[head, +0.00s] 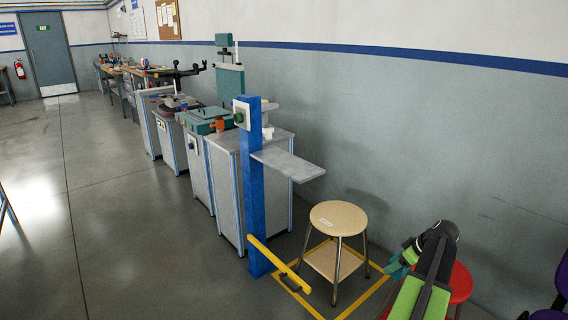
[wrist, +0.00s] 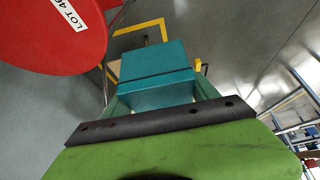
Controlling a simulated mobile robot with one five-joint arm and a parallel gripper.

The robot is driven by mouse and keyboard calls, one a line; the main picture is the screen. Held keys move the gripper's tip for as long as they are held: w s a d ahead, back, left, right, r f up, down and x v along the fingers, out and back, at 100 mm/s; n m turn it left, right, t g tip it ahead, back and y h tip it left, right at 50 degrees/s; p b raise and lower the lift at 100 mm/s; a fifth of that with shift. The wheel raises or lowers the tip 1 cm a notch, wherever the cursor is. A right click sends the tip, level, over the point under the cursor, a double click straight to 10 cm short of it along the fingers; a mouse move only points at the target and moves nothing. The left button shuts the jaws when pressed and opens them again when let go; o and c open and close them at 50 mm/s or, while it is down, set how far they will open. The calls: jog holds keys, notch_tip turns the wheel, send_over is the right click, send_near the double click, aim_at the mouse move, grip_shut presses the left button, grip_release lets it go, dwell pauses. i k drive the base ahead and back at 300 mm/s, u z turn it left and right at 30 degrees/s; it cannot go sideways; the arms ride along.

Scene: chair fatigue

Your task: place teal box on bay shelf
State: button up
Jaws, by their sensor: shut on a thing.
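The teal box (wrist: 155,62) is held between the fingers of my gripper (wrist: 160,92) in the wrist view. In the head view my gripper (head: 406,258) is at the lower right, above and beside the red stool; a teal patch there is small and partly hidden by my arm. A flat grey shelf (head: 290,164) sticks out to the right from a blue post (head: 252,195), left of and farther away than my gripper. The top of this shelf looks bare.
A beige stool (head: 337,218) stands below and right of the shelf, inside yellow floor lines (head: 374,297). A yellow bar (head: 279,264) extends from the post's foot. The red stool (head: 461,284) is close to my arm; its labelled seat (wrist: 45,35) fills the wrist view's upper left. Machine cabinets line the wall.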

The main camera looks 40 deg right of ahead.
aim_at(285, 161)
jog(key=z, duration=0.05)
jog(key=i, duration=0.95)
